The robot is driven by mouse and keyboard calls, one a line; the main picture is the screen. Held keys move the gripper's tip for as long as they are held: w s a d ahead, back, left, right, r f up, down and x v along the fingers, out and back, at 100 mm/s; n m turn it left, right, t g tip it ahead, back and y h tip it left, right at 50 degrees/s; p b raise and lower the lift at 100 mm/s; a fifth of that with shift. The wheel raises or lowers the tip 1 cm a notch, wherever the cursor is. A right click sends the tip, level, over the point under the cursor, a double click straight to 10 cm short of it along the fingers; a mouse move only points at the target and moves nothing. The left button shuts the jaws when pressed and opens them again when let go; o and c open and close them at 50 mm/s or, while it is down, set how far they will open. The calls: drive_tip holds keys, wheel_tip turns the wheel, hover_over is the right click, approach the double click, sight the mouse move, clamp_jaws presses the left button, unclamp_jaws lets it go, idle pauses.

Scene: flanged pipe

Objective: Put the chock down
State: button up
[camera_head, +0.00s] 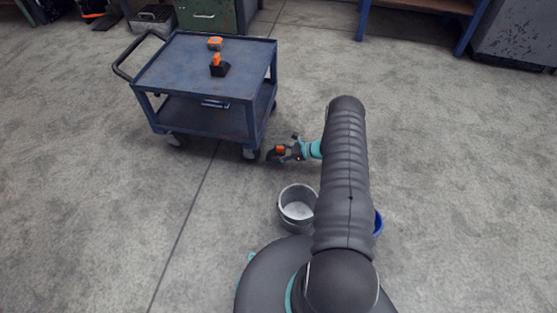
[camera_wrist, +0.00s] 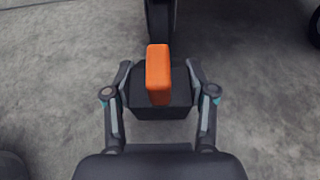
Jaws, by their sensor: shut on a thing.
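The chock in my gripper is a black block with an orange upright grip, clearest in the wrist view (camera_wrist: 158,72). My gripper (camera_wrist: 160,100) is shut on it, with one finger on each side of the black block. In the head view my gripper (camera_head: 284,153) is low, beside the near right caster of the blue cart (camera_head: 190,62). A dark wheel stands just beyond the chock in the wrist view (camera_wrist: 160,18). I cannot tell whether the chock touches the floor or the wheel.
Another black and orange chock (camera_head: 219,66) and a small orange item (camera_head: 215,43) are on the cart top. A grey bucket (camera_head: 297,208) stands on the floor near my arm, and a blue container (camera_head: 378,224) is partly hidden behind it. Open floor (camera_head: 460,170) lies to the right.

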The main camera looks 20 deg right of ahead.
drive_tip(key=shift+f, duration=2)
drive_tip(key=shift+f+b, duration=0.2)
drive_tip(key=shift+b, duration=0.25)
drive_tip(key=o, duration=1.3)
drive_tip(key=shift+r, duration=0.15)
